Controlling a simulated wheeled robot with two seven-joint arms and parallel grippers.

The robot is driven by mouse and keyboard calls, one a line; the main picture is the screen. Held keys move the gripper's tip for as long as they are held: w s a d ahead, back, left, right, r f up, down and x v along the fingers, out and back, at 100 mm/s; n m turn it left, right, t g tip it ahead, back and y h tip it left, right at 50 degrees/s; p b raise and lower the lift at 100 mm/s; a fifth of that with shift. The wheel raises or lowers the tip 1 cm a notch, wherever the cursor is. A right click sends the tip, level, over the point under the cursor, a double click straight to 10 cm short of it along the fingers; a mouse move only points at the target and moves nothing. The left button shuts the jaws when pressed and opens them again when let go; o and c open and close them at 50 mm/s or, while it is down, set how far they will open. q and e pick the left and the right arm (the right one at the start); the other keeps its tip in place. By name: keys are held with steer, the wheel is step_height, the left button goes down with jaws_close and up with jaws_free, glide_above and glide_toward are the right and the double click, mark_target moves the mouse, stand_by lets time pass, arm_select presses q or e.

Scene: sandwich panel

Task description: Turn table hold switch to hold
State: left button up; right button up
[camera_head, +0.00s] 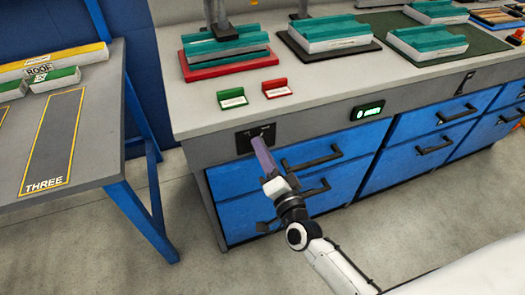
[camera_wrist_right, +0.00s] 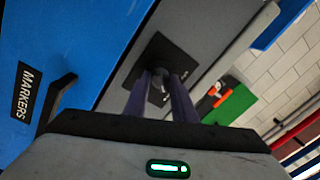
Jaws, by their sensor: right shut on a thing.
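The table hold switch is on a dark square plate (camera_head: 243,142) on the grey front edge of the counter. The knob's exact setting is hard to read. My left gripper is not in view.
A green sign (camera_head: 231,97) and a red sign (camera_head: 277,88) stand on the counter above the switch. Blue drawers with dark handles (camera_head: 312,160) lie below. A grey table (camera_head: 105,135) stands left, across a gap.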

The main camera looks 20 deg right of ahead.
stand_by(0.4)
steer(key=o, duration=1.1)
steer(key=shift+c, duration=0.2)
steer(key=shift+s, duration=0.1)
steer(key=s, duration=1)
steer(key=shift+d+f, duration=0.25)
steer(key=shift+f, duration=0.1)
